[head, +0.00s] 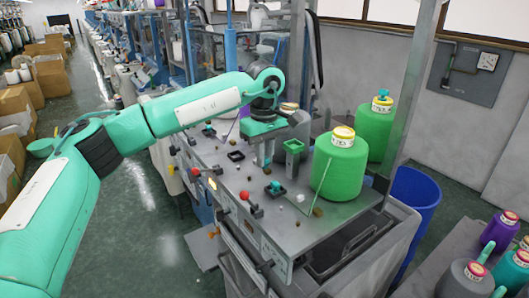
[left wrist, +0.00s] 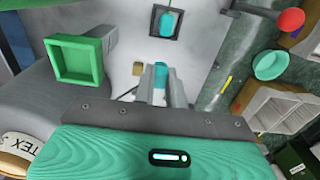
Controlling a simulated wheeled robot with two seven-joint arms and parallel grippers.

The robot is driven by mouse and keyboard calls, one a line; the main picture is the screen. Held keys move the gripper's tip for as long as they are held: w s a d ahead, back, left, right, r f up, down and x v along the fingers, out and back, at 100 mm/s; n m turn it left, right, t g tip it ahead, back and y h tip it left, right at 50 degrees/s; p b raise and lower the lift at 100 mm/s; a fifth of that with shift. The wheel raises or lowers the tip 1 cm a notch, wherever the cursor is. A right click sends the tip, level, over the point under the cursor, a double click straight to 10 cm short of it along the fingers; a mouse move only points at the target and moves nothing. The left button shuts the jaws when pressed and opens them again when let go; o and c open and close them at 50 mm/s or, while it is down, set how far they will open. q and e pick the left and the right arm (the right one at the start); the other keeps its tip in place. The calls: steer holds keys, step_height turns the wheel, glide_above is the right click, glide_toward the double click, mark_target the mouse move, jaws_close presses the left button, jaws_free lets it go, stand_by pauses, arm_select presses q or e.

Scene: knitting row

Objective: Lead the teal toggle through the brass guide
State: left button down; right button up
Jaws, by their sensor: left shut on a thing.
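My left gripper (head: 265,160) points down over the machine's grey top plate, left of the green square post. In the left wrist view its fingers (left wrist: 166,88) are shut on a small teal piece, which looks like the teal toggle (left wrist: 160,70). A small brass-coloured block (left wrist: 138,68), perhaps the brass guide, shows just left of the fingertips; I cannot tell whether they touch. Another teal piece (head: 275,187) sits in a black square frame nearer the front; it also shows in the left wrist view (left wrist: 167,22). My right gripper is not in view.
A green square-mouthed post (head: 293,150) stands close right of my gripper. Red-knobbed levers (head: 257,213) line the front edge. A blue bin (head: 412,205) stands at the right.

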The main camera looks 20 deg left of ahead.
mark_target(253, 172)
arm_select(q)
steer(key=shift+f, duration=0.55)
steer(key=shift+w+f+b, duration=0.1)
steer(key=shift+f+b, duration=0.3)
steer(key=shift+f, duration=0.05)
steer(key=shift+f+b, duration=0.5)
steer(key=shift+f, duration=0.95)
steer(key=shift+a, duration=0.1)
steer(key=shift+w+a, duration=0.55)
steer(key=shift+a, duration=0.1)
steer(key=shift+w+a, duration=0.75)
steer(key=shift+a, duration=0.25)
steer(key=shift+w+a, duration=0.45)
steer(key=shift+a, duration=0.05)
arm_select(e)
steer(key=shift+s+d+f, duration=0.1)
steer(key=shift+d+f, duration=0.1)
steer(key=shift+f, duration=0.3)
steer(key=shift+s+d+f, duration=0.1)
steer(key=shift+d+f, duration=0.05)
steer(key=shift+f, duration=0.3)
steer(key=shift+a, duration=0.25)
